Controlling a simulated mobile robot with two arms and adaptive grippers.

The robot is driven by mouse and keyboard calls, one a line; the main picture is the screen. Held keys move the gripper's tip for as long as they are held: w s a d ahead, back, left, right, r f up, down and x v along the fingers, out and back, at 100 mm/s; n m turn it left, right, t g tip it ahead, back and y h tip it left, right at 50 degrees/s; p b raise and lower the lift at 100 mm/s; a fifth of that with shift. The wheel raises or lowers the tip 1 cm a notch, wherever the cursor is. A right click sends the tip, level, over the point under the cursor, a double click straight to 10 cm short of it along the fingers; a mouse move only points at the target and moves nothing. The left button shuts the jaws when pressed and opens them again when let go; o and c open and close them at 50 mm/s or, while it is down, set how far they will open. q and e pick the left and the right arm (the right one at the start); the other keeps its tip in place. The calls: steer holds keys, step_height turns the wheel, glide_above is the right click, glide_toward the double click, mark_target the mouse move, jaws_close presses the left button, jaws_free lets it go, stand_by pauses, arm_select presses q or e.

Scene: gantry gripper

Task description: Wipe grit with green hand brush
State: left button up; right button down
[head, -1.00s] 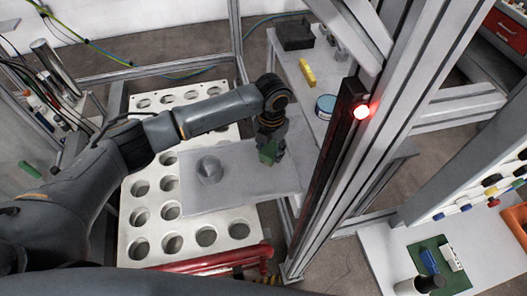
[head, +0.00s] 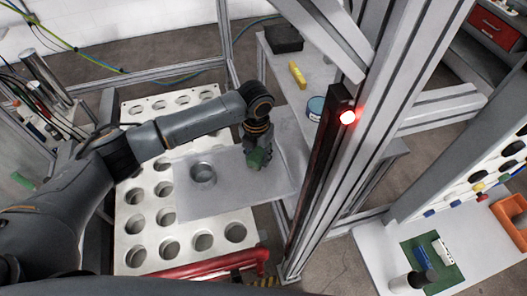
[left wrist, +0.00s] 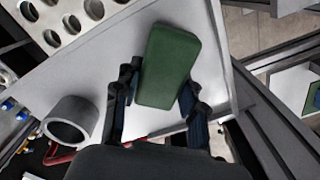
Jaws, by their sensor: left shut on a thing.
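The green hand brush (head: 258,158) is a rounded green block in the left wrist view (left wrist: 170,62). My left gripper (head: 257,150) is shut on it, with dark fingers on both sides. It holds the brush over the right part of a flat grey plate (head: 225,205); I cannot tell whether the brush touches the plate. The brush's underside is hidden. I cannot make out any grit on the plate. My right gripper is not in view.
A grey hollow cylinder (head: 203,174) stands on the plate, left of the brush. A white rack with round holes (head: 131,228) lies below and left. A metal frame post with a red light (head: 347,117) rises close on the right. Red pipes (head: 210,266) run in front.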

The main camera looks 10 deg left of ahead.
mark_target(245, 166)
arm_select(q)
steer(key=shift+s+a+f, duration=0.1)
steer(key=shift+s+a, duration=0.15)
steer(key=shift+a, duration=0.35)
steer(key=shift+s+a+f, duration=0.1)
steer(key=shift+s+a, duration=0.15)
steer(key=shift+a, duration=0.35)
steer(key=shift+s+a, duration=0.25)
steer(key=shift+a, duration=0.35)
steer(key=shift+r, duration=3)
steer(key=shift+w+r, duration=0.1)
step_height(245, 166, up, 3)
steer(key=shift+f, duration=0.1)
